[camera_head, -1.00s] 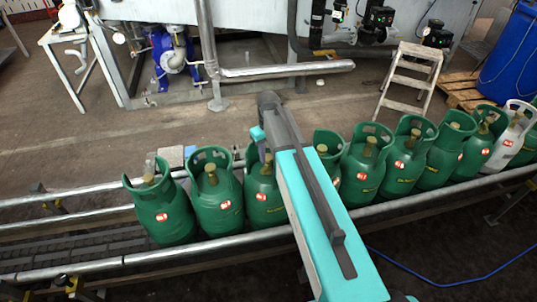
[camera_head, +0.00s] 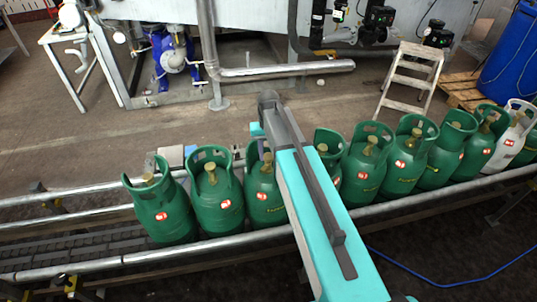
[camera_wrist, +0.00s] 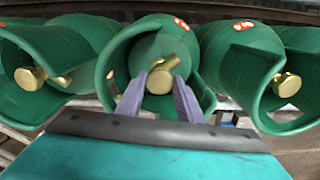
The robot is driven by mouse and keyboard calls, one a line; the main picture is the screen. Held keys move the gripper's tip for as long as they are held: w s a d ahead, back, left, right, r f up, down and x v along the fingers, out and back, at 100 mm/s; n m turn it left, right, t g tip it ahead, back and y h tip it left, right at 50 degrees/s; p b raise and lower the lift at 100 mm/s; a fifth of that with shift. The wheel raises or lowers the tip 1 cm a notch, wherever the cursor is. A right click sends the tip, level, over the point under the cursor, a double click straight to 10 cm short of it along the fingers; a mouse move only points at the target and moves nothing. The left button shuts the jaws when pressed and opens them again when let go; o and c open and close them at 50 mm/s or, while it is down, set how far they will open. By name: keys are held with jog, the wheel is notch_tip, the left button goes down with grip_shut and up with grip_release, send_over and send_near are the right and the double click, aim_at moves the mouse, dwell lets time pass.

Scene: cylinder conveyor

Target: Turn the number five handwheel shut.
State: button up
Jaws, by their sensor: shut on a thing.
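A row of green gas cylinders (camera_head: 220,212) stands upright on the conveyor, each with a brass valve inside an open collar. In the wrist view, my gripper (camera_wrist: 160,76) reaches into the collar of the middle cylinder (camera_wrist: 158,45). Its two purple-grey fingers are shut on that cylinder's brass handwheel (camera_wrist: 160,83), one on each side. Neighbouring handwheels show at the left (camera_wrist: 28,79) and right (camera_wrist: 286,85). In the head view, my arm hides the gripper and part of the row. I see no numbers on the handwheels, so I cannot tell which is number five.
The collars stand close around the valves, and neighbouring cylinders are close together. Metal conveyor rails (camera_head: 160,256) run along the row. A white cylinder (camera_head: 507,145) stands near the right end. Behind are a step stool (camera_head: 411,78), a blue drum (camera_head: 512,55) and a blue pump (camera_head: 170,55).

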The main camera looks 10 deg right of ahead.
aim_at(268, 157)
jog(key=m, duration=0.6)
jog(key=shift+w+a+b, duration=0.1)
jog(key=shift+b, duration=0.2)
jog(key=m, duration=0.5)
jog(key=shift+m, duration=0.3)
jog(key=o, duration=1.1)
jog(key=shift+c, duration=0.2)
jog(key=shift+r, duration=0.15)
notch_tip(268, 157, up, 14)
jog(key=b, duration=0.3)
jog(key=shift+f, duration=0.2)
jog(key=shift+f, duration=0.1)
